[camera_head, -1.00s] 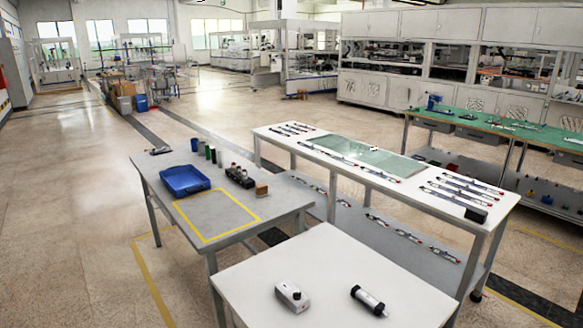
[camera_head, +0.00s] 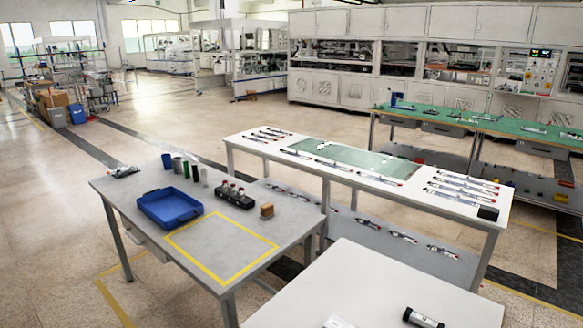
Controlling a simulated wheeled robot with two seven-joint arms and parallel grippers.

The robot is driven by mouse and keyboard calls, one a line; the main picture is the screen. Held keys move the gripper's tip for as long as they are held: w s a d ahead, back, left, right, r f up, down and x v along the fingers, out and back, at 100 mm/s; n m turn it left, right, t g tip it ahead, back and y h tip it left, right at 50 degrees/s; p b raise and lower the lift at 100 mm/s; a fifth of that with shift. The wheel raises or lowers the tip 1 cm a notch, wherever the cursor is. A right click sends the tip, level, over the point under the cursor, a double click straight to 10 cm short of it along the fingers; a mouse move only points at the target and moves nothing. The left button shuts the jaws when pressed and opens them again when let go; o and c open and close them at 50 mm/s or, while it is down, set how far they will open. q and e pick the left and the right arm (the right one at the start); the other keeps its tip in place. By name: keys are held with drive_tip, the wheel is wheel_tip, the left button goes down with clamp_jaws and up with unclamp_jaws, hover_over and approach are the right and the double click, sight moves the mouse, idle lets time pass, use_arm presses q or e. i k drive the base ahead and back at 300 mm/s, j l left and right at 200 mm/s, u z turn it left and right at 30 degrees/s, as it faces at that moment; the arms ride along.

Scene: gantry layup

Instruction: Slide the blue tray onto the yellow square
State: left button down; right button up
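The blue tray (camera_head: 150,213) is shallow and rectangular, and looks empty. It lies flat on a grey table, at the back left of the yellow square (camera_head: 244,263). The yellow square is a taped outline on the same tabletop, and its inside is bare. The tray is near the outline's back left corner and looks to be outside it. Neither of my grippers shows in this view.
Cylinders (camera_head: 186,169), a black block with bottles (camera_head: 234,199) and a small brown block (camera_head: 267,211) stand behind the square. A white table (camera_head: 370,285) at the front holds a black cylinder (camera_head: 423,318). A long white bench (camera_head: 400,200) stands to the right.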

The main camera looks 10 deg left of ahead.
sight(169, 206)
drive_tip(key=i+j+z, duration=0.3)
drive_tip(key=j, duration=1)
drive_tip(key=i+j+z, duration=0.3)
drive_tip(key=j, duration=1.1)
drive_tip(key=j+z, duration=0.25)
drive_tip(key=j, duration=1.1)
drive_tip(key=k+j, duration=0.1)
drive_tip(key=j, duration=0.4)
drive_tip(key=j+z, duration=0.1)
drive_tip(key=j, duration=0.4)
drive_tip(key=k+j, duration=0.2)
drive_tip(key=j, duration=0.3)
